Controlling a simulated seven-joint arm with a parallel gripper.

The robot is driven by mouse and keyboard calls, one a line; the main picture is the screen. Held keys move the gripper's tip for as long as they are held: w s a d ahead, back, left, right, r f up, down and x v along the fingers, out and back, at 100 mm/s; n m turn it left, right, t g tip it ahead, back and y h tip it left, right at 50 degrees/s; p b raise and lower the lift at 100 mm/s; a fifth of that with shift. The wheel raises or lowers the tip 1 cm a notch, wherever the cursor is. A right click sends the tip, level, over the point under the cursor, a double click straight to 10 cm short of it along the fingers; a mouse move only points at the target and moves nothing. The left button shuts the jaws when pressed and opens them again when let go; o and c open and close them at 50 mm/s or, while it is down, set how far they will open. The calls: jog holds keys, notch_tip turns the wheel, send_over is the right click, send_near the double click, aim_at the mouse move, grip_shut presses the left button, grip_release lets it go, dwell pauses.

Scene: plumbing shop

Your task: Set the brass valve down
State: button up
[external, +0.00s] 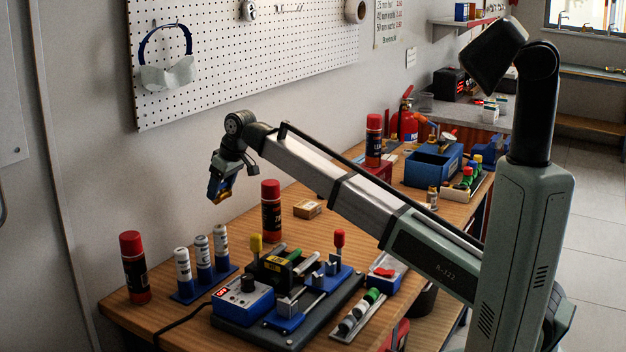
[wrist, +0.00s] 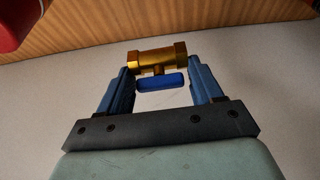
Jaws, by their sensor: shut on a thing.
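The brass valve is a short gold-coloured body with hex ends and a blue lever handle. It shows in the wrist view (wrist: 157,62), held across the tips of my gripper (wrist: 159,80). One blue finger is at each end of the valve. In the external view my gripper (external: 221,189) hangs from the wrist, raised above the bench at its far left side near the wall. There the valve (external: 222,198) is only a small brass patch at the fingertips. The wooden bench (external: 160,282) is below, with a visible gap between.
Red-capped spray cans (external: 134,267) (external: 271,210) stand on the bench on both sides below the gripper. A blue rack with several white tubes (external: 202,252) and a black-and-blue fixture (external: 290,300) stand nearby. A small cardboard box (external: 308,209) lies further right.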

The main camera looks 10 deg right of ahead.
jog(key=s+a, duration=0.2)
jog(key=s, duration=0.3)
jog(key=s+a+n, duration=0.1)
jog(key=s+a, duration=0.2)
jog(key=s, duration=0.2)
jog(key=s+a+n, duration=0.1)
jog(key=s+a, duration=0.2)
jog(key=s, duration=0.3)
jog(key=shift+g+y, duration=0.3)
jog(key=s+a+n, duration=0.1)
jog(key=s+a, duration=0.1)
jog(key=s, duration=0.6)
jog(key=s+a+n, duration=0.1)
jog(key=s+a, duration=0.2)
jog(key=s, duration=0.6)
jog(key=shift+g, duration=0.3)
jog(key=shift+w+d+f, duration=0.1)
jog(key=shift+w+f, duration=0.05)
jog(key=shift+f, duration=3.6)
jog(key=shift+w+d+f, duration=0.1)
jog(key=shift+f, duration=3.65)
jog(key=shift+f, duration=0.15)
jog(key=o, duration=1.2)
jog(key=shift+c, duration=0.2)
jog(key=v, duration=1.2)
